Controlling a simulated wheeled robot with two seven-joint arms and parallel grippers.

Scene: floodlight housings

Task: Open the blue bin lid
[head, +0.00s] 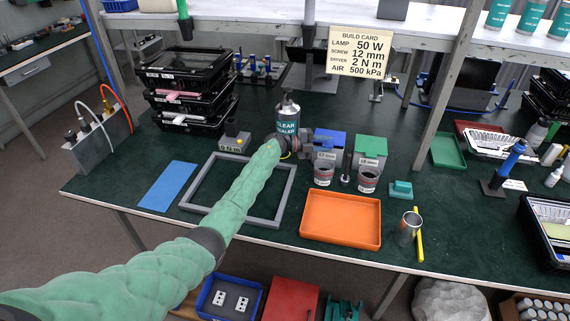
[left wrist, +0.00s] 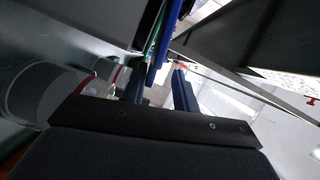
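The blue bin lid (head: 330,139) lies on a small grey bin with a 12 mm label (head: 325,155) in the middle of the table, and looks closed. A blue strip, probably the lid's edge (left wrist: 174,18), runs down from the top in the left wrist view. My left gripper (head: 305,143) is at the left side of this bin, close to the lid; contact cannot be made out. In the left wrist view its two fingers (left wrist: 159,90) stand apart with a gap between them. My right gripper is not in view.
A green-lidded bin (head: 370,147) stands close on the right. Two cans (head: 323,173) (head: 367,179) stand in front of the bins. A sealer bottle (head: 287,117) is behind my left wrist. A grey frame (head: 283,203) lies under my arm, an orange tray (head: 341,220) at the front.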

